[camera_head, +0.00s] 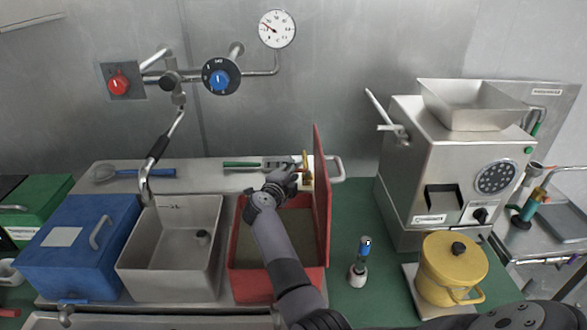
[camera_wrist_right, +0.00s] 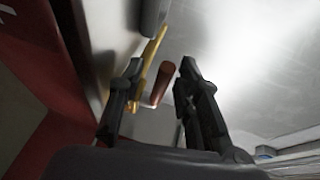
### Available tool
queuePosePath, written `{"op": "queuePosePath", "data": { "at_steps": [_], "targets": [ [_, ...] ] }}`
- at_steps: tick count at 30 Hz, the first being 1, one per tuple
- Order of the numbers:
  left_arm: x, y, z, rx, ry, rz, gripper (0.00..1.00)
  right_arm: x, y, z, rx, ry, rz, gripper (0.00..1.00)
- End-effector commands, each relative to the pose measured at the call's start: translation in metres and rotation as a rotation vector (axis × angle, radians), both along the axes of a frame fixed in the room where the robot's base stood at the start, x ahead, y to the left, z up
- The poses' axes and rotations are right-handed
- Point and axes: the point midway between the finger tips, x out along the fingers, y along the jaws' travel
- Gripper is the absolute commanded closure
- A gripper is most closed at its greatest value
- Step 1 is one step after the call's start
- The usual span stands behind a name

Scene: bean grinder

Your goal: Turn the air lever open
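A small lever with a yellow metal part (camera_head: 306,163) and a red-brown handle stands at the back edge of the red box, beside its raised lid. In the right wrist view the red-brown handle (camera_wrist_right: 161,82) shows in the gap between my fingers, with the yellow bar (camera_wrist_right: 148,66) next to the left finger. My right gripper (camera_head: 296,178) reaches over the red box to this lever. In the wrist view the gripper (camera_wrist_right: 158,90) is open, its fingers on either side of the handle; I cannot tell whether they touch it. My left gripper is not in view.
The red box (camera_head: 237,262) has its red lid (camera_head: 321,205) upright just right of my gripper. A grey sink (camera_head: 170,245) and a blue box (camera_head: 80,250) stand left. A steel grinder (camera_head: 405,165) and a yellow pot (camera_head: 450,270) stand right. A swing faucet hangs above the sink.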

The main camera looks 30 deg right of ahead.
Motion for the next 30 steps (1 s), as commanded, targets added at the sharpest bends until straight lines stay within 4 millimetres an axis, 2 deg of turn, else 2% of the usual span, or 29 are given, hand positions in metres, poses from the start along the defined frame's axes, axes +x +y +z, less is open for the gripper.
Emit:
{"op": "queuePosePath", "data": {
  "at_steps": [11, 25, 30],
  "targets": [
    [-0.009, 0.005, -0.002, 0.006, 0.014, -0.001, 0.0, 0.0, -0.003, -0.001, -0.001, 0.001, 0.0, 0.69],
    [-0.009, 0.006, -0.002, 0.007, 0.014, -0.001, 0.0, 0.0, -0.003, -0.001, -0.001, 0.001, 0.0, 0.99],
    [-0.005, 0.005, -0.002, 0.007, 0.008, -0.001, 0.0, -0.001, -0.003, -0.002, 0.0, 0.001, 0.0, 1.0]
  ]
}}
